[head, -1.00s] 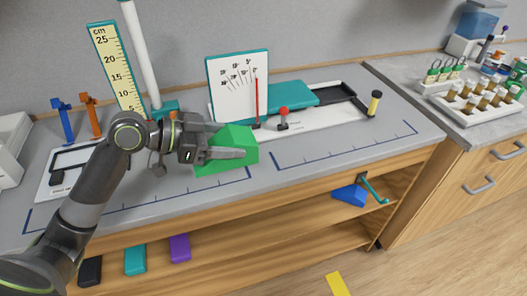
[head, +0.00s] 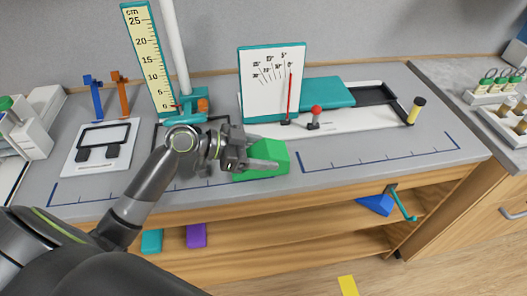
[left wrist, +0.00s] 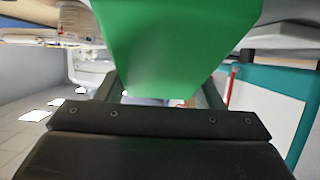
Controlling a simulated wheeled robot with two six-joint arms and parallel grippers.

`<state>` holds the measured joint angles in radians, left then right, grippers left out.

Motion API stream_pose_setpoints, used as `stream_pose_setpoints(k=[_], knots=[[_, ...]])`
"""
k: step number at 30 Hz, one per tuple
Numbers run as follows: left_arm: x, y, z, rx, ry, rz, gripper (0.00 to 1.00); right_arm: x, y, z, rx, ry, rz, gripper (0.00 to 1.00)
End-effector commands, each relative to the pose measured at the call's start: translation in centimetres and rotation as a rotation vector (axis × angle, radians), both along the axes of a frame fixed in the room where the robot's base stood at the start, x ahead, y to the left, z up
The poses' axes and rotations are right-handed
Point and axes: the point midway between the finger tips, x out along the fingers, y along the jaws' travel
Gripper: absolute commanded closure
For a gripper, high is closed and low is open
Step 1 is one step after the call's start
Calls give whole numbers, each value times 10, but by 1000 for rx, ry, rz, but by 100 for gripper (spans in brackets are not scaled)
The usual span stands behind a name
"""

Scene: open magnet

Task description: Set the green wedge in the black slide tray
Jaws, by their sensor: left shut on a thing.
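My left gripper (head: 262,164) is shut on the green wedge (head: 272,154), in front of the white angle-scale board. In the left wrist view the wedge (left wrist: 175,45) fills the top middle between the fingers. I cannot tell whether it touches the bench or hangs just above it. A black tray (head: 391,91) lies at the right end of the white base behind it, beside the teal ramp, and looks empty. Another black-edged shape (head: 160,137) lies by the ruler stand, partly hidden by my arm. My right gripper is not in view.
The angle-scale board (head: 262,100) with a red pointer stands close behind the wedge. A red-topped peg (head: 315,115) and a yellow-black post (head: 415,110) stand on the base. The bench front (head: 370,150) is clear. A blue wedge (head: 376,204) is on the shelf below.

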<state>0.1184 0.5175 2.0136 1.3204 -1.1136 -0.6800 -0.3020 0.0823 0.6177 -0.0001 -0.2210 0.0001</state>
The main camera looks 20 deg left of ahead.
Motion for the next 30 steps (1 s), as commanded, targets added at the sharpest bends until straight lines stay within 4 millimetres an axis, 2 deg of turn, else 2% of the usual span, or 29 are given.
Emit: stream_pose_setpoints(k=[3,12,13,17,30], knots=[[0,0,-5,1,-2,-1,61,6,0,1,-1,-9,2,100],[0,0,-9,1,-2,-1,61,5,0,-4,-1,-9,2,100],[0,0,-8,1,-2,-1,36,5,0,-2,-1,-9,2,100],[0,0,-7,1,-2,-1,19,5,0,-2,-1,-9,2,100],[-1,3,-4,3,-1,0,17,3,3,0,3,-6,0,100]])
